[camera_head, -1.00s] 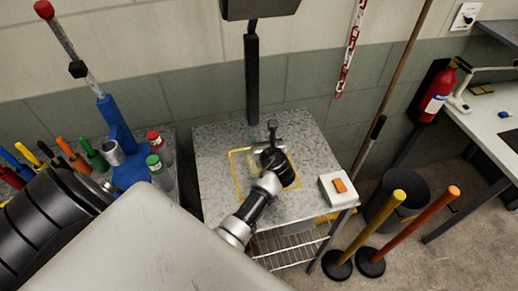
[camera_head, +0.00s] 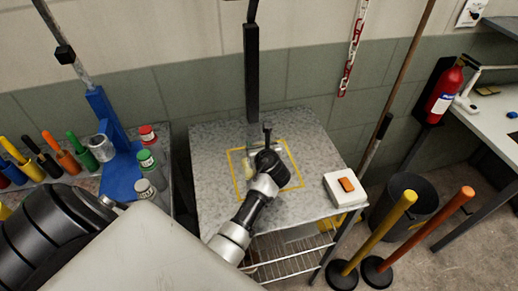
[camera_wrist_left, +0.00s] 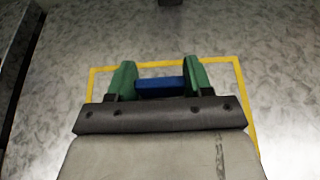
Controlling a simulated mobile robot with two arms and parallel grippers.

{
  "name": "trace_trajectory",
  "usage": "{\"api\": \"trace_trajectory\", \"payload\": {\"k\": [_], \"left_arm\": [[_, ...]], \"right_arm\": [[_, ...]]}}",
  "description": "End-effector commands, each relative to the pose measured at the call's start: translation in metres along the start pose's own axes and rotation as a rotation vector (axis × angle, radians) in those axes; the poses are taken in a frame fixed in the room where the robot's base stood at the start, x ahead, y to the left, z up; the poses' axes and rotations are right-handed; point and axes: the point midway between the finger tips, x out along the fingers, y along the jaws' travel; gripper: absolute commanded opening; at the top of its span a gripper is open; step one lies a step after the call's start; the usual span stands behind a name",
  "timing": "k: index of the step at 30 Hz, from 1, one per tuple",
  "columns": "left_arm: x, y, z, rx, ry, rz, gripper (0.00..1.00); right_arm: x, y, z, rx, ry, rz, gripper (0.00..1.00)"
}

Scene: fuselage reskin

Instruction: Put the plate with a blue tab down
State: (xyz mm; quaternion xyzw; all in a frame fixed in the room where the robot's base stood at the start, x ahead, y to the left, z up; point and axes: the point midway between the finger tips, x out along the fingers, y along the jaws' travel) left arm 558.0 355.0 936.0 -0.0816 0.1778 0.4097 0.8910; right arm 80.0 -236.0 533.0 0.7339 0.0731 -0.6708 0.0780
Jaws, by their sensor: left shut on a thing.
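The blue tab (camera_wrist_left: 160,86) shows between the two green fingers of my left gripper (camera_wrist_left: 160,78) in the left wrist view. The gripper is shut on it. The plate itself cannot be made out clearly there. In the head view my left gripper (camera_head: 262,148) is over the yellow-outlined square on the speckled grey table (camera_head: 220,185). A small pale patch beside the gripper may be part of the plate. Whether the plate touches the table I cannot tell. My right gripper is not in view.
A white box with an orange top (camera_head: 345,188) sits at the table's right edge. A black post (camera_head: 251,75) stands behind. Jars (camera_head: 147,162) and coloured-handled tools are on the left bench. Yellow and orange poles (camera_head: 380,230) stand on the floor at right. The table around the square is clear.

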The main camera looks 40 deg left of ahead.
Motion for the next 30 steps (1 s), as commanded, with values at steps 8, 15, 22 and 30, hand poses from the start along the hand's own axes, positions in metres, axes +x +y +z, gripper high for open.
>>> {"api": "trace_trajectory", "payload": {"k": [8, 15, 22, 30], "left_arm": [[0.001, 0.000, -0.003, 0.000, 0.000, 0.000, 0.60], [0.001, 0.000, -0.003, 0.000, 0.000, 0.000, 0.76], [-0.003, 0.000, 0.002, 0.000, 0.001, 0.000, 0.76], [-0.045, 0.000, 0.006, 0.002, 0.003, -0.001, 0.76]], "right_arm": [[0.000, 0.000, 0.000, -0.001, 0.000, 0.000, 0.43], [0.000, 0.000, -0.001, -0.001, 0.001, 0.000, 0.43], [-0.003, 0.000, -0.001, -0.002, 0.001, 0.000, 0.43], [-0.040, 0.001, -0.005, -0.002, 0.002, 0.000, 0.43]]}}
